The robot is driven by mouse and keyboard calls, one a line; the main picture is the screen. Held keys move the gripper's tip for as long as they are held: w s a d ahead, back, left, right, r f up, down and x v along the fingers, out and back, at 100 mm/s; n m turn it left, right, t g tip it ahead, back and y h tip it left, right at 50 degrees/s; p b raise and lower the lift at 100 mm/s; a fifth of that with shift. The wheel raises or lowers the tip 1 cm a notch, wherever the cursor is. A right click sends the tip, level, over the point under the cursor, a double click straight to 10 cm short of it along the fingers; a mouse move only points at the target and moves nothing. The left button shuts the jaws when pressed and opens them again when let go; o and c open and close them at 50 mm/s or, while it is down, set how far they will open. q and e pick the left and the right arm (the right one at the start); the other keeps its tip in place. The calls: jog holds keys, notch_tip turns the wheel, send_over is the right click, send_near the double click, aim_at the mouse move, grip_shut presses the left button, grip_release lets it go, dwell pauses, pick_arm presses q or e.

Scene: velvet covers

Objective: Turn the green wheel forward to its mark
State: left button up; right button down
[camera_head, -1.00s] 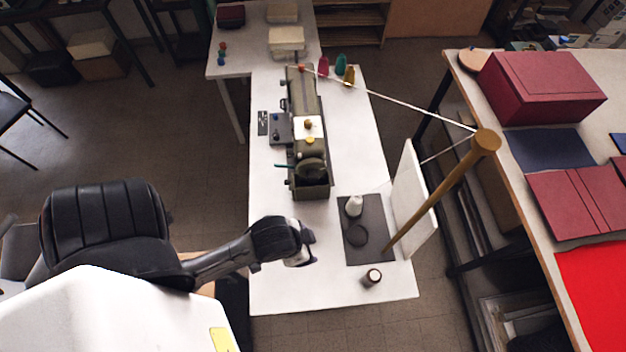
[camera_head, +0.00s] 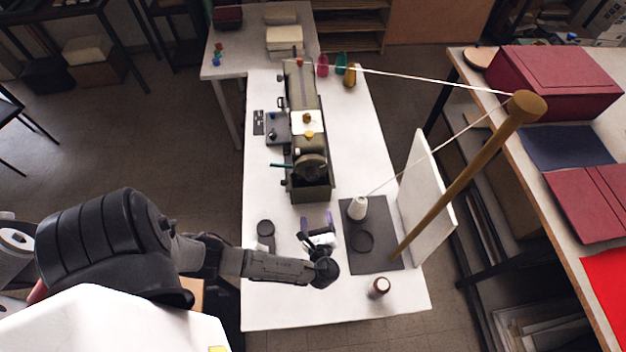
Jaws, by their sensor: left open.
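An olive-green sewing machine (camera_head: 303,100) stands lengthwise on the white table (camera_head: 362,120). A dark round wheel (camera_head: 311,167) sits at its near end, above a box-like base. It looks dark grey-olive, and I cannot make out a mark on it. My left gripper (camera_head: 318,220) is open and empty, its two purplish fingertips pointing away from me toward the wheel. It is nearer to me than the machine's near end and apart from the wheel. My right gripper is not in view.
A dark mat (camera_head: 378,256) with a white thread cone (camera_head: 357,208) lies right of my left gripper. A brown post (camera_head: 465,175) carries thread, beside a white panel (camera_head: 424,200).

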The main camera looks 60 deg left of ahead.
aim_at(312, 180)
pick_arm(q)
jog(key=w+a+m, duration=0.2)
jog(key=a, duration=0.2)
jog(key=w+a+r+m, duration=0.1)
jog(key=a, duration=0.3)
jog(key=w+a+m+p, duration=0.1)
jog(key=w+a+m, duration=0.1)
jog(key=a, duration=0.3)
jog(key=shift+w+r+m+t+y, duration=0.3)
jog(key=shift+y, duration=0.1)
jog(key=shift+d, duration=0.1)
jog(key=shift+c, duration=0.3)
jog(key=c, duration=0.9)
jog(key=shift+o, duration=0.2)
